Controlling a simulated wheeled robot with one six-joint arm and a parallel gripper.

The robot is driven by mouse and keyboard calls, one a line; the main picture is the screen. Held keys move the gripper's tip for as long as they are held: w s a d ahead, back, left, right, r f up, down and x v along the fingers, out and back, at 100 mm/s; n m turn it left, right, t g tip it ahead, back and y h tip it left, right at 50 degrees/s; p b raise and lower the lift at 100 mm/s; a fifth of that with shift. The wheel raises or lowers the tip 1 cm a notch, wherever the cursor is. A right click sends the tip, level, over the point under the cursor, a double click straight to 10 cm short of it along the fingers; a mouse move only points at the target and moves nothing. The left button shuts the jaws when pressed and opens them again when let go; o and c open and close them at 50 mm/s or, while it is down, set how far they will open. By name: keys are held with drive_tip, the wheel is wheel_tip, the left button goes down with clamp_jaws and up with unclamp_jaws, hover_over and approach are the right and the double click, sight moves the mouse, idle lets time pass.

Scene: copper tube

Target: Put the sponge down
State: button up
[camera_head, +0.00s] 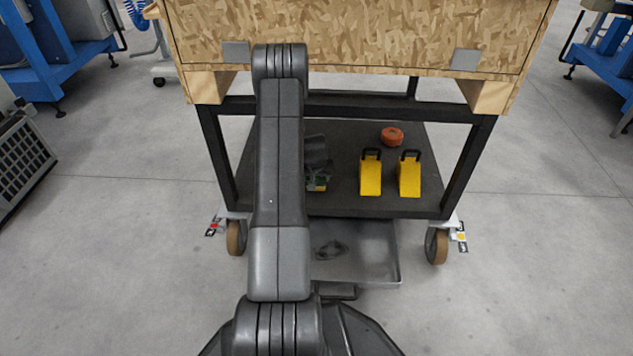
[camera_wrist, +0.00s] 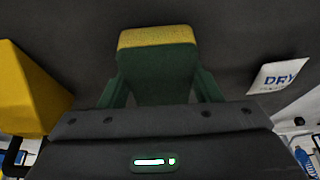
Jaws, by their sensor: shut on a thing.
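The sponge (camera_wrist: 157,38), with a yellow layer and a dark green layer, is in the wrist view between the fingers of my gripper (camera_wrist: 162,92). The gripper is shut on it. In the head view my gripper (camera_head: 317,178) is over the dark lower shelf (camera_head: 345,203) of a cart, and a small bit of the sponge (camera_head: 317,187) shows below it. The arm hides part of the gripper. I cannot tell whether the sponge touches the shelf.
Two yellow wedges (camera_head: 370,175) (camera_head: 409,176) with black handles stand to the right on the shelf. An orange round item (camera_head: 392,137) lies behind them. A white "DRY" label (camera_wrist: 279,75) is in the wrist view. Cart legs (camera_head: 470,165) and the wooden crate (camera_head: 360,35) above bound the space.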

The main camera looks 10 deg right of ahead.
drive_tip(key=shift+f, duration=0.45)
drive_tip(key=shift+f, duration=0.15)
drive_tip(key=o, duration=1)
drive_tip(key=shift+r, duration=0.25)
drive_tip(key=p+v, duration=0.4)
drive_tip(key=v, duration=0.7)
drive_tip(key=shift+s+a+r, duration=0.1)
drive_tip(key=shift+s+r, duration=0.15)
drive_tip(key=shift+r, duration=0.1)
